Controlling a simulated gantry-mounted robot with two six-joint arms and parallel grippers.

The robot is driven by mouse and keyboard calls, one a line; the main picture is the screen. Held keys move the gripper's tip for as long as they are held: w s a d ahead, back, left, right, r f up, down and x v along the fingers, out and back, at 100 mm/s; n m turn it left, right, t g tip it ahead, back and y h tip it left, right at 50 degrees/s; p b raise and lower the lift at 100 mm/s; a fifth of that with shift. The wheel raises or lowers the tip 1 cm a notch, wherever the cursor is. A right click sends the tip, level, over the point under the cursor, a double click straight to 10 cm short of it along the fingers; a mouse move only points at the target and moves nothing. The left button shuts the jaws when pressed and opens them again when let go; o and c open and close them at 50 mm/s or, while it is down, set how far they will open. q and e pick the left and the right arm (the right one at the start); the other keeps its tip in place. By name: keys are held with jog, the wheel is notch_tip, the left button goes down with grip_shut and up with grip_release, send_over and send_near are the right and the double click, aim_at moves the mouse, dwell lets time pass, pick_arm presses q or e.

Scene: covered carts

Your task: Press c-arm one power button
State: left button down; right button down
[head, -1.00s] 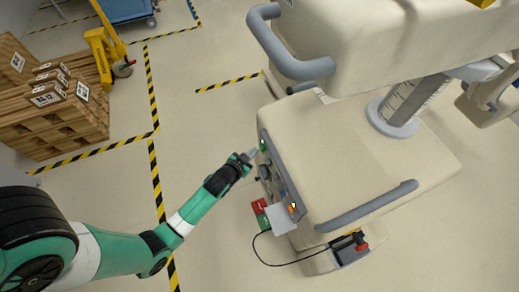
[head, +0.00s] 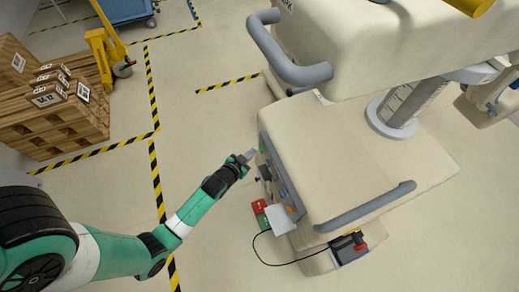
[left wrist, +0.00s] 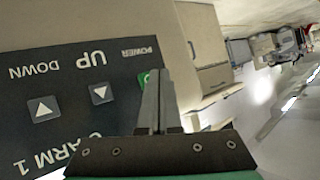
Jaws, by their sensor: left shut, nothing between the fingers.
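The cream c-arm cart (head: 345,150) stands right of centre in the head view. Its dark control panel (head: 281,185) is on its left side. In the left wrist view the panel (left wrist: 75,95) reads "ARM 1", "UP", "DOWN" and "POWER", with two arrow buttons. The green power button (left wrist: 146,79) is under the "POWER" label and partly hidden by my fingers. My left gripper (head: 249,155) is shut and empty, its tips close to the panel's upper end. I cannot tell whether they touch the button. My right gripper is not in view.
A grey handle (head: 300,72) juts from the cart's upper housing, and another (head: 365,205) is on its lower body. A black cable (head: 285,262) hangs near the cart. Boxes on pallets (head: 60,120) stand at left. Taped floor between is clear.

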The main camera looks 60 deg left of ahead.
pick_arm(q)
jog(key=s+p, duration=0.3)
jog(key=s, duration=0.3)
jog(key=shift+a, duration=0.4)
dwell(0.4)
